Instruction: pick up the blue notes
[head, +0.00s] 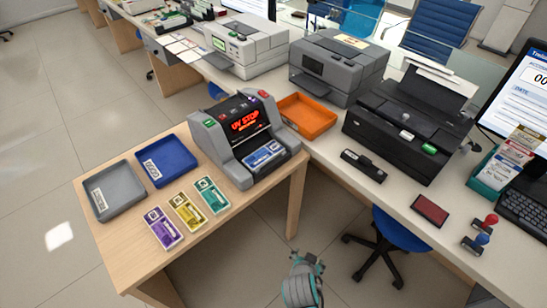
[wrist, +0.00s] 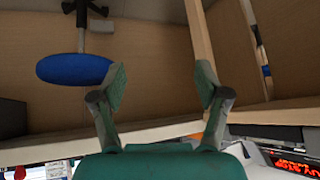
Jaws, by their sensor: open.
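The blue notes (head: 264,154) lie in the front slot of a grey note-counting machine (head: 225,148) with a red lit display, on the wooden side table. My gripper (head: 306,262) is low in the head view, off the table's right side and over the floor, well apart from the notes. In the wrist view my gripper (wrist: 162,85) is open, with nothing between its two green fingers. The machine's red display (wrist: 292,166) shows at the lower right there; I cannot make out the notes clearly in that view.
Purple (head: 164,229), yellow (head: 187,211) and teal (head: 212,195) note bundles lie on the table near a grey tray (head: 108,203) and a blue tray (head: 181,180). An orange tray (head: 306,127) and printers stand on the white counter. A blue chair (head: 397,229) is beneath it.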

